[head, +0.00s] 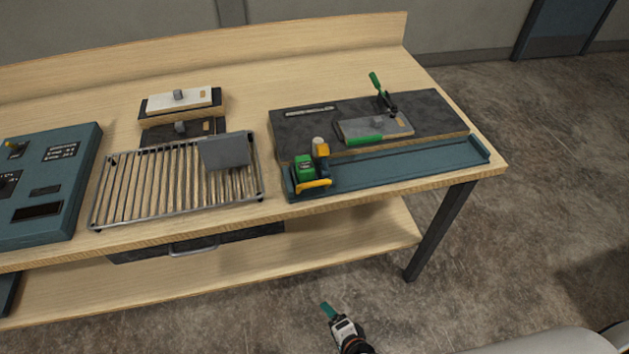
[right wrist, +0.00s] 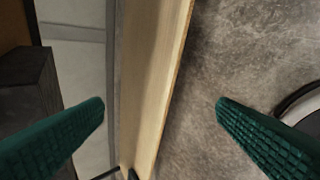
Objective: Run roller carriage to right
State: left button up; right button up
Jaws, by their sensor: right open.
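The roller carriage (head: 311,168) is a small block with green, yellow and dark parts and a tan knob on top. It sits at the left end of a long blue track (head: 410,165) along the front right edge of the bench. My right gripper (head: 326,311) is low over the floor in front of the bench, well apart from the carriage. In the right wrist view its two green fingers (right wrist: 160,120) are wide apart with nothing between them. My left gripper is not in view.
Behind the track lies a dark board (head: 290,128) with a green-handled clamp (head: 381,92). A wire rack (head: 130,190) stands to the left, and a blue control panel (head: 70,170) at far left. A lower shelf (head: 340,235) juts out under the bench. The track is clear right of the carriage.

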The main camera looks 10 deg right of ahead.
jog(key=w+a+r+m+t, duration=0.1)
jog(key=w+r+m+t, duration=0.1)
jog(key=w+r+m, duration=0.45)
jog(key=w+a+r+m+t, duration=0.1)
jog(key=w+r+m+t, duration=0.2)
jog(key=r, duration=0.7)
jog(key=m+t+h, duration=0.2)
jog(key=m+t, duration=0.1)
jog(key=m, duration=0.9)
send_near(316, 182)
jog(key=w+p, duration=0.1)
jog(key=w, duration=0.2)
jog(key=w+p, duration=0.1)
jog(key=w, duration=0.2)
jog(key=w+p, duration=0.1)
jog(key=w, duration=0.1)
jog(key=shift+w+a+f, duration=0.3)
jog(key=shift+w+a, duration=0.1)
jog(key=shift+w+f, duration=0.1)
jog(key=shift+w, duration=0.55)
jog(key=shift+c, duration=0.5)
jog(key=c, duration=0.9)
jog(key=shift+d, duration=0.1)
jog(key=shift+c, duration=0.2)
